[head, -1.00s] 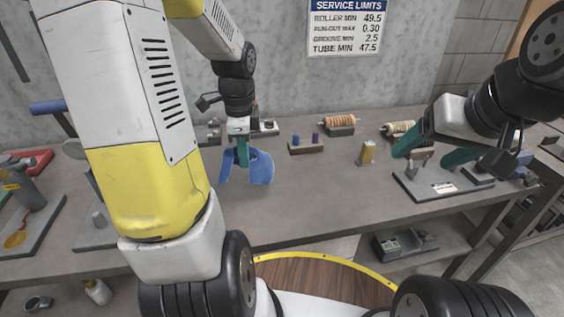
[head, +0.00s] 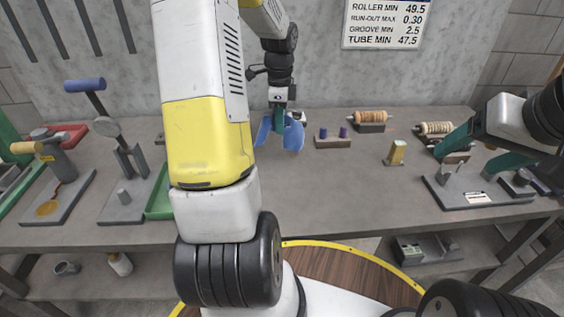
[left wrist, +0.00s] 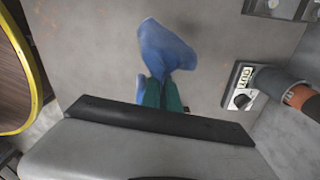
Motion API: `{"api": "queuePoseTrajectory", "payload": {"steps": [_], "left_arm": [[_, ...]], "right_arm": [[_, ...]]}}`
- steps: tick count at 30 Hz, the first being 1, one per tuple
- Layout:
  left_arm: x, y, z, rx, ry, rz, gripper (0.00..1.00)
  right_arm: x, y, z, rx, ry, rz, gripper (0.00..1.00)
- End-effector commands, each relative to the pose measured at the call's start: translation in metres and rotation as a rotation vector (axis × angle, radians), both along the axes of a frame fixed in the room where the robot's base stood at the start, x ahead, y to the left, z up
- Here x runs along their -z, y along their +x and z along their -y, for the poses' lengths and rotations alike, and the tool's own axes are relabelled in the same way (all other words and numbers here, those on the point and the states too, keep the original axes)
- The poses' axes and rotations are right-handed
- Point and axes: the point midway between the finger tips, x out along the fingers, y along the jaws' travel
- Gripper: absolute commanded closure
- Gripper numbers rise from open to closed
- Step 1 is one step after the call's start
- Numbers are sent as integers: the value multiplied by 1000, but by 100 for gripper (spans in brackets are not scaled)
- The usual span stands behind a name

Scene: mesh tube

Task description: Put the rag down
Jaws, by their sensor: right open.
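The blue rag (head: 292,135) hangs in folds from my left gripper (head: 278,121) over the back middle of the workbench (head: 330,195). In the left wrist view, the rag (left wrist: 165,47) spreads beyond the green fingertips (left wrist: 162,93), which are shut on part of it. Its lower edge appears to hang above the bench top; contact is hard to tell. My right gripper (head: 478,148) is open and empty above the right side of the bench, over a grey fixture plate (head: 465,195).
A block with two purple pegs (head: 333,141) stands right of the rag. Behind it are copper-coloured (head: 370,118) and tan (head: 433,130) ribbed rolls. A yellow block (head: 396,152) stands nearer. Grey fixtures (head: 120,200) fill the left. The middle bench top is clear.

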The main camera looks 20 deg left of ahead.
Motion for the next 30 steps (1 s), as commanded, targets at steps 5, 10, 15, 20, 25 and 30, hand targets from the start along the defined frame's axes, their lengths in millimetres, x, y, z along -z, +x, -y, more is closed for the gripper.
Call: {"api": "queuePoseTrajectory", "payload": {"steps": [5,10,15,20,25,30], "left_arm": [[4,35,-6,0,0,0,100],[25,36,-6,-1,-1,-3,100],[37,36,-6,-1,-1,-2,100],[39,36,-6,-1,0,-1,100],[39,36,-6,-1,0,-1,91],[39,36,-6,-1,0,-1,58]], "right_arm": [[0,0,0,0,0,0,26],[0,0,0,0,0,0,26],[0,0,0,0,0,0,26],[0,0,0,0,0,0,26],[0,0,0,0,0,0,26],[0,0,0,0,0,0,26]]}}
